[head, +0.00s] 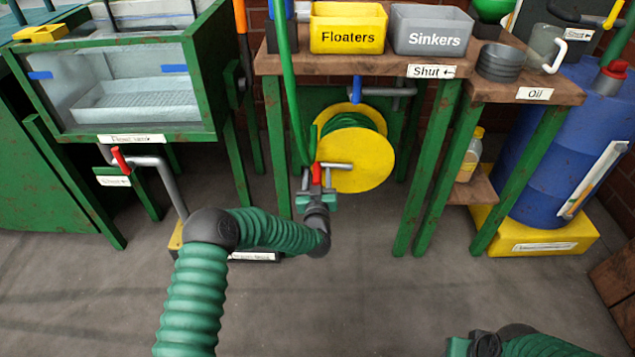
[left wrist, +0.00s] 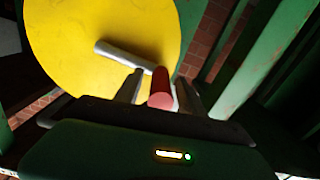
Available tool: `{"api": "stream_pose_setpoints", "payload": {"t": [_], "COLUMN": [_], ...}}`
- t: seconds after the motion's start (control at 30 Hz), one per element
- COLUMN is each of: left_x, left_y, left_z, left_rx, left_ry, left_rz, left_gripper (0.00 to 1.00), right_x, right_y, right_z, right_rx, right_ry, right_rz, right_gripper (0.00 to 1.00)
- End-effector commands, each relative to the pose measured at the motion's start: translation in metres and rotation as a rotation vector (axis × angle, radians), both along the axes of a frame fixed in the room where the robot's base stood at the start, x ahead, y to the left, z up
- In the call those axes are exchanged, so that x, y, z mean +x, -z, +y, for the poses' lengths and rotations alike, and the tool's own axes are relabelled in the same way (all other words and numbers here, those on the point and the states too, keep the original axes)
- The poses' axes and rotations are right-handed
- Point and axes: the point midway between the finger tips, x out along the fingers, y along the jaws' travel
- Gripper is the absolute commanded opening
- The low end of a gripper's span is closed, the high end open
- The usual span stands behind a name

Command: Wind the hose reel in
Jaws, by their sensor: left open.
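The hose reel's yellow disc (head: 368,160) hangs under the wooden bench, with green hose (head: 352,121) wound behind it. A grey crank arm (head: 338,166) on its face ends in a red handle (head: 317,172). My left gripper (head: 316,182) is open, with its fingers on either side of the red handle. In the left wrist view the red handle (left wrist: 161,90) stands between the two fingers (left wrist: 158,92), in front of the yellow disc (left wrist: 85,55). I cannot tell whether they touch it. Part of my right gripper (head: 462,346) shows at the bottom edge; its fingers cannot be made out.
A green tube (head: 291,90) runs down past the bench's left end to near the reel. Green bench legs (head: 432,170) stand right of the reel, a blue drum (head: 535,165) beyond. A glass-fronted green tank (head: 120,85) stands left. The floor (head: 380,290) in front is clear.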

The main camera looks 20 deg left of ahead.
Motion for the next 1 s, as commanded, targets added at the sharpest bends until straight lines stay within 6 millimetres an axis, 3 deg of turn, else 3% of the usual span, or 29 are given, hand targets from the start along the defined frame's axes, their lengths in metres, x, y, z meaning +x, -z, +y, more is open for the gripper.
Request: {"api": "stream_pose_setpoints", "payload": {"t": [0.33,0.7,1.0], "left_x": [0.0087,0.0084,0.0082], "left_y": [-0.0009,-0.0006,-0.0003], "left_z": [0.003,0.0028,0.0028], "left_rx": [0.0,0.0,0.001], "left_ry": [0.0,0.0,0.0], "left_rz": [0.0,0.001,0.001], "left_gripper": [0.47,0.0,0.0], "right_x": [0.0001,0.0001,0.0], "right_y": [0.0044,0.0044,0.0045], "right_z": [0.0,0.0,0.0], "right_rx": [0.0,0.0,0.0], "right_ry": [0.0,0.0,0.0], "right_rz": [0.0,0.0,0.0], "right_gripper": [0.36,0.36,0.36]}}
